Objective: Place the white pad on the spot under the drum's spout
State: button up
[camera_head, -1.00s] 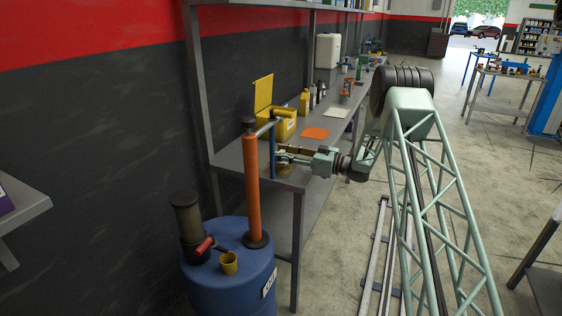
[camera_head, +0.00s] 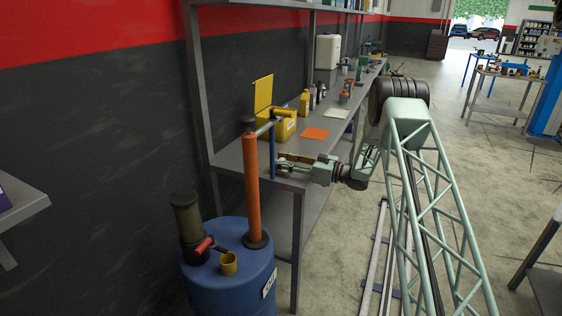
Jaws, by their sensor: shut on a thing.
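The blue drum (camera_head: 228,288) stands at the lower left with an orange pump (camera_head: 252,190) on top. The pump's spout arm reaches over the bench, and a blue tube (camera_head: 272,152) hangs from it. My gripper (camera_head: 284,163) is at the near end of the bench, just right of the tube and low over the top. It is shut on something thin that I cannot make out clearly. A brownish patch shows around its fingers, and the spot under the spout is mostly hidden there. A pale, off-white pad (camera_head: 336,114) lies flat farther back on the bench.
An orange sheet (camera_head: 315,134) lies nearer on the grey bench (camera_head: 233,158). A yellow open-lidded box (camera_head: 283,124), a yellow bottle (camera_head: 304,103) and several small containers stand along the wall side. A bench upright (camera_head: 203,90) stands behind the pump.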

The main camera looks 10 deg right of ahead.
jog(key=o, duration=0.9)
jog(key=shift+c, duration=0.2)
jog(key=shift+r, duration=0.15)
jog(key=shift+p+v, duration=0.95)
jog(key=shift+v, duration=5.05)
jog(key=shift+r, duration=0.1)
